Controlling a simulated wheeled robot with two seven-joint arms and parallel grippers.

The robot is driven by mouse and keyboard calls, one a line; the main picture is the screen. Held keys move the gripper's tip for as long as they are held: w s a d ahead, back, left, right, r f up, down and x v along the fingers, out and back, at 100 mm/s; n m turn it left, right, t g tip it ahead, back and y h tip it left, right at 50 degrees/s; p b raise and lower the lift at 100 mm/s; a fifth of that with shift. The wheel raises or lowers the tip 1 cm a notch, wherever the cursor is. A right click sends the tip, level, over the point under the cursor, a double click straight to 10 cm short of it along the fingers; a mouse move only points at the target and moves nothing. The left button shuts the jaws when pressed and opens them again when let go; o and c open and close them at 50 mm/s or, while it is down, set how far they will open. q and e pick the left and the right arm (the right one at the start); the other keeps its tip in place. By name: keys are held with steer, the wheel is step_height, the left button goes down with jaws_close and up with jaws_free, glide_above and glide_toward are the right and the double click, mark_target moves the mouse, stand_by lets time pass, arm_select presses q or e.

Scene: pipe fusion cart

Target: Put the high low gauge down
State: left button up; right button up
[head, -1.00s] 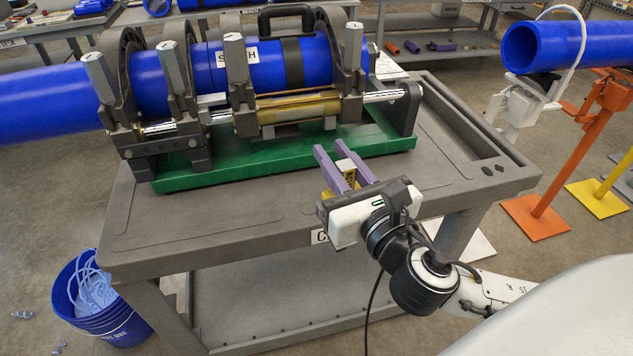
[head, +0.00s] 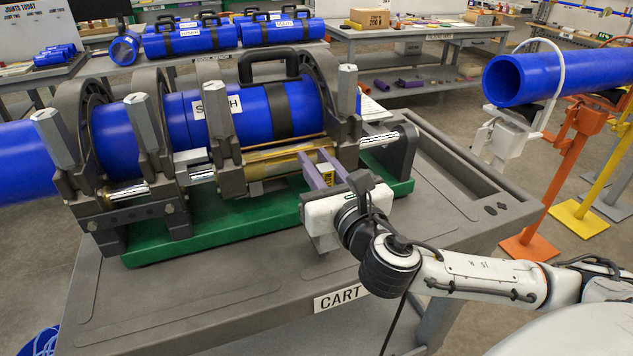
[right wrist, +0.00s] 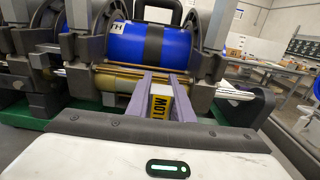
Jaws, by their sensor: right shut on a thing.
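My right gripper (head: 322,168) is shut on the high low gauge (head: 327,174), a small pale piece with a yellow face. I cannot tell whether the gauge touches anything below. My left gripper is not in view.
The grey cart (head: 200,305) has bare top along its front and a recessed strip at the right. The blue pipe (head: 280,110) is clamped in the machine. Another blue pipe (head: 550,75) rests on a stand at the right. Tables with blue pipes stand behind.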

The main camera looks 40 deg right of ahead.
steer(key=shift+f, duration=1.35)
steer(key=shift+f, duration=0.2)
steer(key=o, duration=1)
steer(key=p+v, duration=0.1)
steer(key=v, duration=0.5)
steer(key=p+v, duration=0.2)
steer(key=v, duration=0.4)
steer(key=shift+r, duration=0.25)
